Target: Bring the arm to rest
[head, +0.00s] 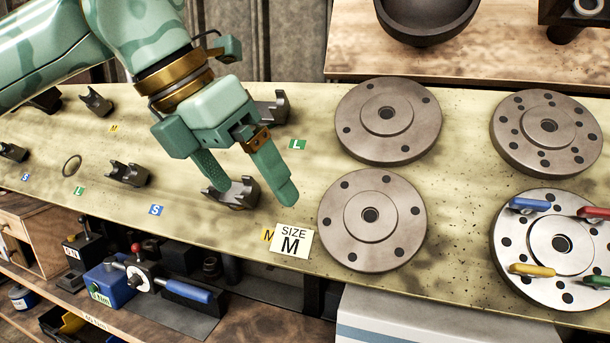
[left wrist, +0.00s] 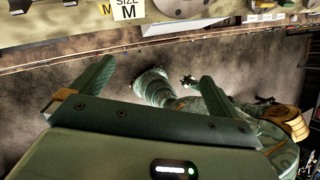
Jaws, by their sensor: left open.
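My left arm comes in from the upper left in the head view. Its green gripper (head: 252,195) is above the yellowish bench top (head: 460,240), with its fingers apart and nothing between them. The fingertips are near a dark metal cradle (head: 232,194) and partly cover it. In the left wrist view the two fingers (left wrist: 150,80) also stand apart, with the floor and a part of my own body beyond them.
Grey flanged discs (head: 371,215) lie at the middle and right. A shiny disc (head: 562,242) at the lower right carries coloured handles. A "SIZE M" card (head: 292,241) is at the front edge. More cradles (head: 128,173) and a ring (head: 72,165) are on the left. A lower shelf holds tools (head: 180,289).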

